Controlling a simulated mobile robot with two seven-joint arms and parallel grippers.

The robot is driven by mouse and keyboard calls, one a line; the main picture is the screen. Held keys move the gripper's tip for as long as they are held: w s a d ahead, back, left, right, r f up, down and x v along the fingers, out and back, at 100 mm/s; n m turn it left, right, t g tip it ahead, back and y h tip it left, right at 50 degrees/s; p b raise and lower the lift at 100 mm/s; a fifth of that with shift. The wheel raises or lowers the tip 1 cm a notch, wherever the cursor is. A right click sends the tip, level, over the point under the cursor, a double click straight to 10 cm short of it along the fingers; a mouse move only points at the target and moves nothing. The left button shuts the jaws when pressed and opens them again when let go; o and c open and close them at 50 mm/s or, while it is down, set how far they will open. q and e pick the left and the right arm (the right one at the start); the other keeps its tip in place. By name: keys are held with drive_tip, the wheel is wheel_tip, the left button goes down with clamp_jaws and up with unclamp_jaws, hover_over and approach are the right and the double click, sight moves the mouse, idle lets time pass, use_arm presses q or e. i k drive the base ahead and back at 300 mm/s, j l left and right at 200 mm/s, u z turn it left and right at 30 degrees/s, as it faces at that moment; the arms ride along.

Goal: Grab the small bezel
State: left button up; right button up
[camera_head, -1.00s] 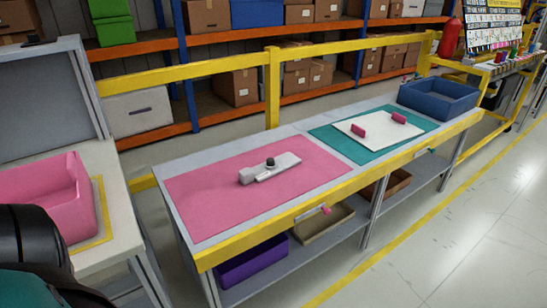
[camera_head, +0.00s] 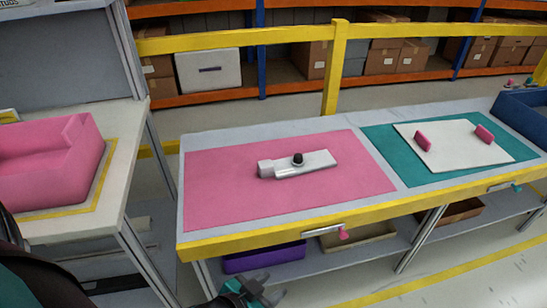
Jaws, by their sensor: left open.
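A light grey elongated part (camera_head: 305,166) lies on the pink mat (camera_head: 230,195) of the long workbench, with a block at its left end and a black knob (camera_head: 298,159) on top. I cannot tell for certain whether this is the small bezel. My left gripper (camera_head: 267,290) shows at the bottom edge, low in front of the bench and well apart from the part. It is open and empty, and partly cut off by the frame. My right gripper is not in view.
A white board (camera_head: 455,155) with two pink blocks (camera_head: 423,143) lies on the teal mat (camera_head: 400,160). A blue bin (camera_head: 525,122) stands at the right end. A pink bin (camera_head: 50,165) is on the left table. A yellow edge (camera_head: 270,236) runs along the bench front; purple bin (camera_head: 262,258) below.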

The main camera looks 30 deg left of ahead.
sight(282, 169)
drive_tip(key=i+l+u, duration=0.15)
drive_tip(key=u, duration=0.25)
drive_tip(key=i+l+u, duration=0.1)
drive_tip(key=u, duration=0.3)
drive_tip(key=i+l+u, duration=0.1)
drive_tip(key=l+u, duration=0.25)
drive_tip(key=i+l+u, duration=0.15)
drive_tip(key=u, duration=0.3)
drive_tip(key=i+l+u, duration=0.15)
drive_tip(key=u, duration=0.3)
drive_tip(key=l+u, duration=0.45)
drive_tip(key=i+j, duration=0.05)
drive_tip(key=j, duration=0.05)
